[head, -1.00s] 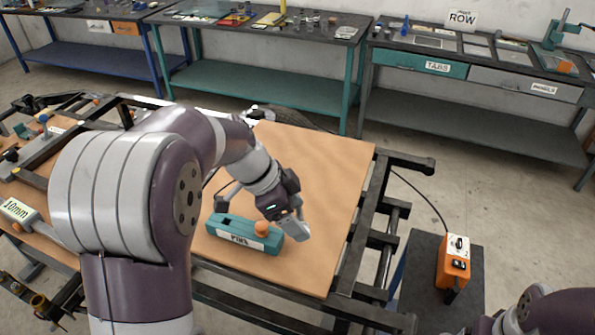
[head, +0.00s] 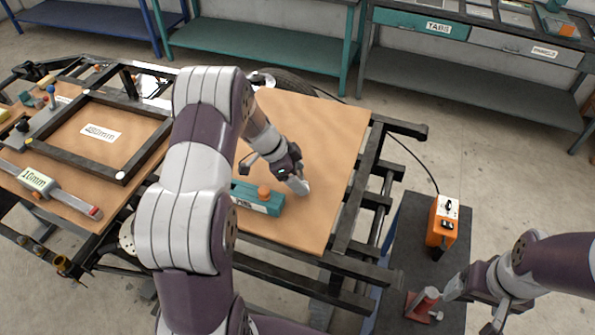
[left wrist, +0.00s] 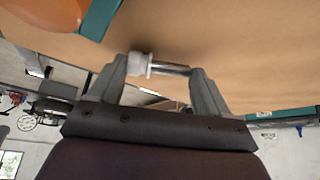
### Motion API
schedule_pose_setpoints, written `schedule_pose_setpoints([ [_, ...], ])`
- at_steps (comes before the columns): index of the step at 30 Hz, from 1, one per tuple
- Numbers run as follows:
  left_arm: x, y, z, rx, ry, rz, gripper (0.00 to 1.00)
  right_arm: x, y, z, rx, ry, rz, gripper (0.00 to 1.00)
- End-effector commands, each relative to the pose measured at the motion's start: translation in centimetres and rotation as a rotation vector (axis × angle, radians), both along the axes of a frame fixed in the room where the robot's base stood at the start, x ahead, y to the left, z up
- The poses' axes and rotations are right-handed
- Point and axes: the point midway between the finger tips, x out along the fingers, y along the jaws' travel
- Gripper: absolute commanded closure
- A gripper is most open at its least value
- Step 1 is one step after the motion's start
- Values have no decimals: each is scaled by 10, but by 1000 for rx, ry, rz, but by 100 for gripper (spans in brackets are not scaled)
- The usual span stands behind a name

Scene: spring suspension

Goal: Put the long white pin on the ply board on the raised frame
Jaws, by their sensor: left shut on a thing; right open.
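My left gripper (head: 302,186) is low over the right ply board (head: 322,125), just right of a teal block (head: 244,188) with an orange knob. In the left wrist view, my left gripper (left wrist: 160,75) is shut on a pin (left wrist: 168,69) with a white collar and a shiny shaft. The pin lies crosswise between the fingers, close above the board; contact with the board cannot be told. A dark raised frame (head: 60,152) with pale round spots at its corners stands on the left board. My right gripper (head: 462,296) is open at the lower right.
A dark side table (head: 400,240) carries an orange control box (head: 442,222) and a red-based part (head: 424,303) beside my right gripper. A 10mm gauge-like tool (head: 50,188) lies on the left board. The right board's far part is clear. Benches stand behind.

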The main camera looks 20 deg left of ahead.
Motion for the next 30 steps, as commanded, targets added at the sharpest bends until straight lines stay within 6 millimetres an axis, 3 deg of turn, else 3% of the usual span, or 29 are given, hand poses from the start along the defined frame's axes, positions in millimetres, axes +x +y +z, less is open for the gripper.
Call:
schedule_pose_setpoints([
  [5,0,0,-3,0,0,-1,58,0,0,-5,0,0,0,16],
  [6,0,0,-3,0,0,-1,19,0,0,-5,0,0,0,16],
  [8,0,0,-2,0,0,-1,0,0,0,-4,0,0,0,16],
  [17,0,0,4,0,1,0,0,0,0,4,0,0,0,16],
  [19,-1,4,6,0,-4,1,0,0,0,-8,0,-1,0,16],
  [30,-23,40,82,2,-4,2,0,0,0,-45,0,0,0,16],
])
